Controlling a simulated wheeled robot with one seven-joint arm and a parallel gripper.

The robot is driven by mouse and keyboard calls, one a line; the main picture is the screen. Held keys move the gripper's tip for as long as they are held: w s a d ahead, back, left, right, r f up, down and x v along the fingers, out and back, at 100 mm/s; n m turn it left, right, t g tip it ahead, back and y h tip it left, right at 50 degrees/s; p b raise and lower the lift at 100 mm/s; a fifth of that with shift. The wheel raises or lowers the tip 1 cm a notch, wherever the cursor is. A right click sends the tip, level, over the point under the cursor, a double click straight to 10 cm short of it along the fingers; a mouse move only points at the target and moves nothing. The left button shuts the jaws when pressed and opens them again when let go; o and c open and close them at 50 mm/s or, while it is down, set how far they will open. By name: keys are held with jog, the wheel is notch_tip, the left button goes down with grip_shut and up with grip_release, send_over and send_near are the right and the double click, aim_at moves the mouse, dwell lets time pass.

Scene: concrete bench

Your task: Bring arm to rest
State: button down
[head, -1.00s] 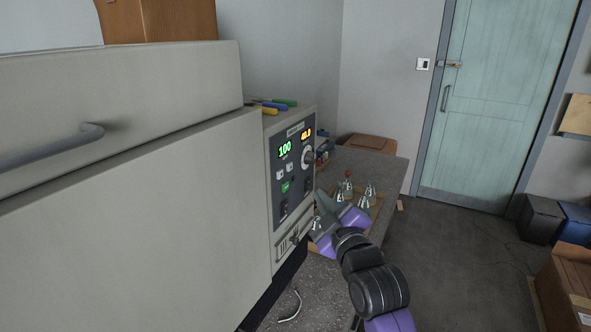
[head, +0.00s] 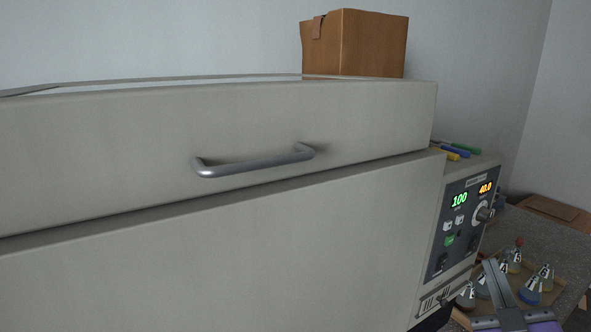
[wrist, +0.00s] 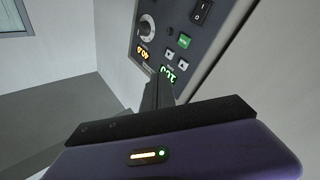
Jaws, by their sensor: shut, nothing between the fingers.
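My gripper (head: 492,268) is at the lower right of the head view, its purple body cut by the bottom edge. The panel belongs to a large beige machine (head: 240,250) with a closed lid and a grey bar handle (head: 255,163). Its displays read 100 and 40.0.
Several small conical flasks (head: 531,290) stand on a wooden tray beside and behind my gripper, close to it. Coloured pens (head: 458,152) lie on top of the panel housing. A cardboard box (head: 355,43) stands behind the lid. Open space shows above the machine.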

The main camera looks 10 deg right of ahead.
jog(key=s+a+f+g+y, duration=0.1)
jog(key=s+a+f+y, duration=0.1)
jog(key=s+a+f, duration=0.4)
jog(key=s+a+f+m+g+y, duration=0.1)
jog(key=s+a+f, duration=0.5)
jog(key=s, duration=1)
jog(key=s+a+f+g+y, duration=0.2)
jog(key=s+a+f+y, duration=0.2)
jog(key=s+a, duration=0.4)
jog(key=s+f, duration=0.1)
jog(key=s, duration=0.2)
jog(key=shift+s+a+f+m+g+y, duration=0.15)
jog(key=shift+a+f+m+g+y, duration=0.15)
jog(key=shift+a+f+m+y, duration=0.1)
dwell(0.9)
